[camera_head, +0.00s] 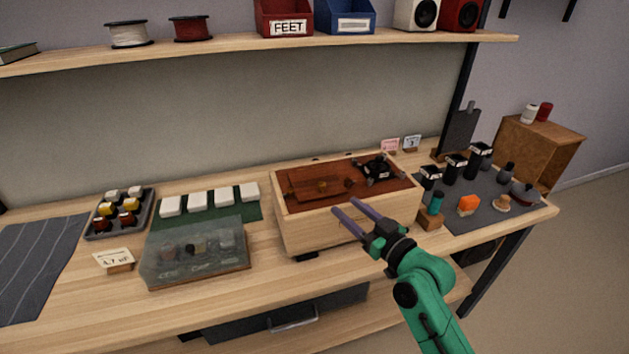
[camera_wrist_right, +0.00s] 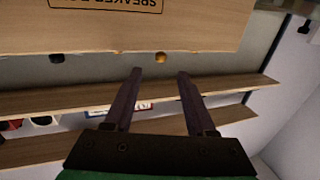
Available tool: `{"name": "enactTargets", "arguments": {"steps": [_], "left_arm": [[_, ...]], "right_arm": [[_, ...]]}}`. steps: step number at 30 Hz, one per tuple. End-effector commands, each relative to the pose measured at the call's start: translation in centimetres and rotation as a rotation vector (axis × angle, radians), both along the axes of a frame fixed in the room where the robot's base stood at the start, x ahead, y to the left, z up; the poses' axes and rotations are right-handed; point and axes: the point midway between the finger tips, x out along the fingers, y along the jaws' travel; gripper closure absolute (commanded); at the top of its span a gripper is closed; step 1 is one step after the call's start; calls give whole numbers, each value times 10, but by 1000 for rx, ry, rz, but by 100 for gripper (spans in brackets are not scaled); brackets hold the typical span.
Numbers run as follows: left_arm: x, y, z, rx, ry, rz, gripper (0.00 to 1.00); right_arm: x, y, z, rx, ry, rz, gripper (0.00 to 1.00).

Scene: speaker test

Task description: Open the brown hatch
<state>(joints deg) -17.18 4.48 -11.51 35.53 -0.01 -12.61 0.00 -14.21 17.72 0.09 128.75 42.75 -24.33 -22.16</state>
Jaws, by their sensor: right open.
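A light wooden box (camera_head: 305,232) stands on the workbench, and its top is a reddish-brown panel. A smaller brown hatch (camera_head: 300,188) with a small round knob (camera_head: 322,185) seems to lie shut in the left part of this top. A black fitting (camera_head: 377,168) sits at the top's right rear. My right gripper (camera_head: 343,206) is open and empty at the box's front edge, right of the hatch; contact cannot be told. In the right wrist view, its spread fingers (camera_wrist_right: 160,72) point toward a wooden panel (camera_wrist_right: 200,25) with upside-down lettering. My left gripper is out of view.
A clear-lidded case (camera_head: 195,255) and a green mat (camera_head: 250,212) with white blocks lie left of the box. A dark mat (camera_head: 480,205) with jars and small parts lies right. A shelf (camera_head: 230,48) runs above. Bare bench shows in front.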

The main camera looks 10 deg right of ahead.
Motion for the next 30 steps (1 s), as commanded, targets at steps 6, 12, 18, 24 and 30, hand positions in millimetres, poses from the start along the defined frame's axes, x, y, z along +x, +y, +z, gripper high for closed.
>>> {"name": "enactTargets", "arguments": {"steps": [6,12,18,24,30], "left_arm": [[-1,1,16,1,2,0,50],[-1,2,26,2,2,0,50],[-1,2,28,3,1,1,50],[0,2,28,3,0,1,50],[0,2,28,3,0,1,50]], "right_arm": [[46,19,5,4,1,1,44],[95,39,4,3,2,1,44],[124,51,1,0,5,2,44],[128,52,-1,-1,5,2,44],[128,52,-1,-1,5,2,86]]}}
